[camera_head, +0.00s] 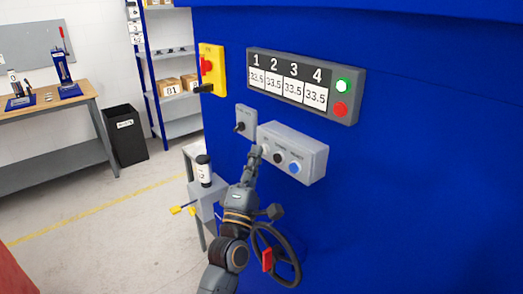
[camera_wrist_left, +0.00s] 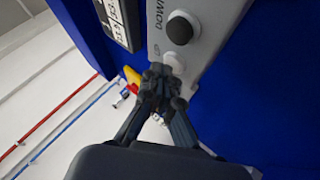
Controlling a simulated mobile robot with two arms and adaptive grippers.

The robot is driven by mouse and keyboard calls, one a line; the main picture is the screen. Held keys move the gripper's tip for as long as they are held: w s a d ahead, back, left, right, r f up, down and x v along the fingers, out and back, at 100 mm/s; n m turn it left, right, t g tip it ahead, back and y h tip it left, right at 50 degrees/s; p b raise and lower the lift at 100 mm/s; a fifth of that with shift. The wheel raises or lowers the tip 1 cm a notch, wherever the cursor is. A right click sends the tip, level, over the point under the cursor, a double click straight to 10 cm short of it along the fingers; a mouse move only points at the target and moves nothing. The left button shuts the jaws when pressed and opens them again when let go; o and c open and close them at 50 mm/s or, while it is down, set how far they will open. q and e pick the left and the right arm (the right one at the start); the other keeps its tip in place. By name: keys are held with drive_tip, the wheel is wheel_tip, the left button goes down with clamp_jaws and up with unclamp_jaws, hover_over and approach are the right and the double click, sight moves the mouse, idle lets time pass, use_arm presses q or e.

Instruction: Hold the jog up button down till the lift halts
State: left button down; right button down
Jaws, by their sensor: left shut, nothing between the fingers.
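The grey button box (camera_head: 308,150) is on the blue machine wall, with a black button (camera_head: 278,157) and a blue button (camera_head: 295,167). The white up button shows in the left wrist view (camera_wrist_left: 174,60), beside the black down button (camera_wrist_left: 180,29). My left gripper (camera_head: 254,154) is shut and empty, its fingertips at the box's left end. In the left wrist view the fingertips (camera_wrist_left: 160,76) are right at the white button and partly cover it. I cannot tell whether it is pressed in. My right gripper is not in view.
A lever switch box (camera_head: 246,119), a yellow-red switch (camera_head: 211,69) and a black handwheel (camera_head: 290,259) are nearby.

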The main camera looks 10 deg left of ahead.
use_arm(q)
drive_tip(key=shift+s+a, duration=0.1)
idle(0.7)
drive_tip(key=shift+s+a, duration=0.4)
drive_tip(key=shift+s, duration=0.15)
drive_tip(key=s+a, duration=0.1)
drive_tip(key=s, duration=0.1)
drive_tip(key=s+a+p, duration=0.1)
drive_tip(key=s+a, duration=0.1)
idle(0.4)
drive_tip(key=shift+f, duration=0.1)
